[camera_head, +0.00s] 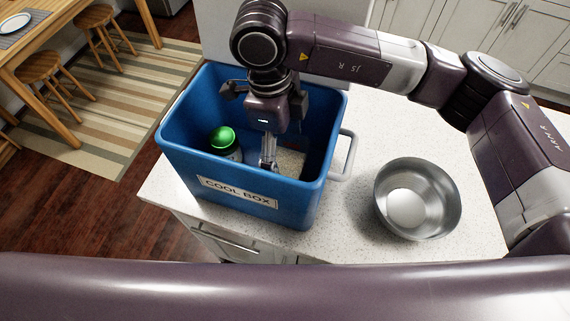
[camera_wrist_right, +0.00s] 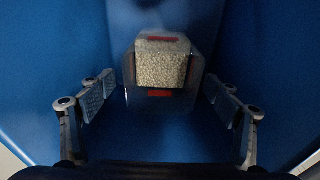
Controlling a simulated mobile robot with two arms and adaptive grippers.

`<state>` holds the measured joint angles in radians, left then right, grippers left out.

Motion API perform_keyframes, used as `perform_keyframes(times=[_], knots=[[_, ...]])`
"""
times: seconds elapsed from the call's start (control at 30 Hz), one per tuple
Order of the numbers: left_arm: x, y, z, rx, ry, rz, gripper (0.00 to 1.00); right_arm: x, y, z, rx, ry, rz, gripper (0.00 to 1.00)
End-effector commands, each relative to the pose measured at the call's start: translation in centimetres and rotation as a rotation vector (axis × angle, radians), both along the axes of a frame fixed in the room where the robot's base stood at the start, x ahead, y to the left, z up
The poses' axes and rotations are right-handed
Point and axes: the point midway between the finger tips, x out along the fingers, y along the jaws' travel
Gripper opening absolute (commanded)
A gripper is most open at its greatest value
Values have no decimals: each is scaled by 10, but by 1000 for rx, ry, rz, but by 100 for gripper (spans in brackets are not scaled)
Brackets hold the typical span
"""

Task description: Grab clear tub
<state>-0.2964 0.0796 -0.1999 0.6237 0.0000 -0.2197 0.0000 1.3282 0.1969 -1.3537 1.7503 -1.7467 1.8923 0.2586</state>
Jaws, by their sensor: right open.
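The clear tub (camera_wrist_right: 160,68) lies inside the blue cool box; it is see-through, has pale grainy contents and red marks at two opposite ends. In the head view the tub (camera_head: 291,163) is partly hidden by my right gripper and the box wall. My right gripper (camera_head: 268,158) points down into the box, open and empty. In the right wrist view its two fingers stand apart, one on each side of the tub, with a gap to it. I do not see my left gripper.
The cool box (camera_head: 240,197) stands on a speckled counter (camera_head: 345,215), its walls close around my right gripper. A green-lidded jar (camera_head: 223,139) is in the box's left part. A metal bowl (camera_head: 418,199) holding a round white thing stands to the right.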

Motion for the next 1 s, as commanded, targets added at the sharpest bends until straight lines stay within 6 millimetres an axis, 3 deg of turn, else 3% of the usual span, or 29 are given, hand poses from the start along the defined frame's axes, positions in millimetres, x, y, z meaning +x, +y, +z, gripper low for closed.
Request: perform_keyframes(times=[0.4, 0.7, 1.0], knots=[[-4, 1, 32, 0, 6, 0, 34, 0, -6, -47, 0, 2, 0, 83], [-6, 1, 31, 1, 8, 0, 34, 0, -7, -55, 1, -1, 1, 83], [-6, 1, 31, 1, 9, 0, 34, 1, -7, -54, 1, -1, 1, 50]])
